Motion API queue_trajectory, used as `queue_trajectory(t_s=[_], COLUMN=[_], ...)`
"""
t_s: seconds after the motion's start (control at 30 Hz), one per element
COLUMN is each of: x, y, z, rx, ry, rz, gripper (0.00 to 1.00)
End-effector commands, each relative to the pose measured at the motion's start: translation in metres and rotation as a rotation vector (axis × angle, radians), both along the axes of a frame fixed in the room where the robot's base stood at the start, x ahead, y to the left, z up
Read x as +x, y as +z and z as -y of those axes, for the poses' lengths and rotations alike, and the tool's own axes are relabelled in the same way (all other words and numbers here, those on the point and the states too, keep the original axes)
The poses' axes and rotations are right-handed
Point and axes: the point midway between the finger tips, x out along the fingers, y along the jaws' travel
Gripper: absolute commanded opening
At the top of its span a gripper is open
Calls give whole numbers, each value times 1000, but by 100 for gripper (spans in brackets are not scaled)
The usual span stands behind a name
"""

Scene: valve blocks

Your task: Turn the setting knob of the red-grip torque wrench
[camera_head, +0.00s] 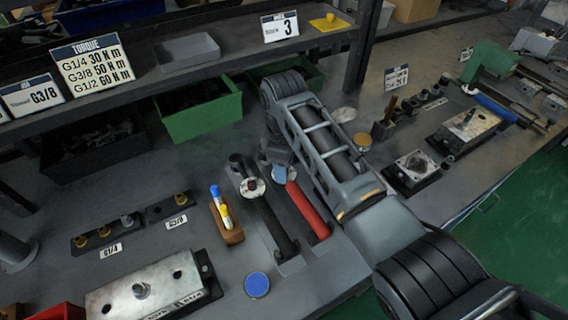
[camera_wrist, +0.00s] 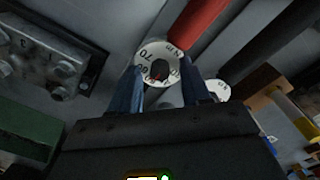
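The red-grip torque wrench (camera_head: 308,210) lies on the bench beside a black-grip wrench (camera_head: 272,224). Its red grip (camera_wrist: 195,24) also shows in the wrist view, ending at a white dial (camera_wrist: 150,52) with printed numbers. A small dark knob (camera_wrist: 160,69) stands at the dial's middle. My gripper (camera_wrist: 162,72) is at this dial, with one blue finger on each side and the knob between them. The fingers are apart; I see gaps between them and the knob. In the head view my arm hides part of the wrench's dial end.
The black-grip wrench's white dial (camera_wrist: 217,90) is close to my right finger in the wrist view. A wooden holder (camera_head: 229,234) with yellow and blue pieces stands left of the wrenches. A green bin (camera_head: 203,112) is behind, under the shelf. A metal valve block (camera_head: 145,290) sits front left.

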Motion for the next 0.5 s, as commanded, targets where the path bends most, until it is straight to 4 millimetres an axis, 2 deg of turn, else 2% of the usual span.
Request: queue_trajectory(t_s=[0.3,0.5], x=[0,0], y=[3,28], z=[0,0], rx=[1,2], ry=[0,0], rz=[1,4], gripper=[50,50])
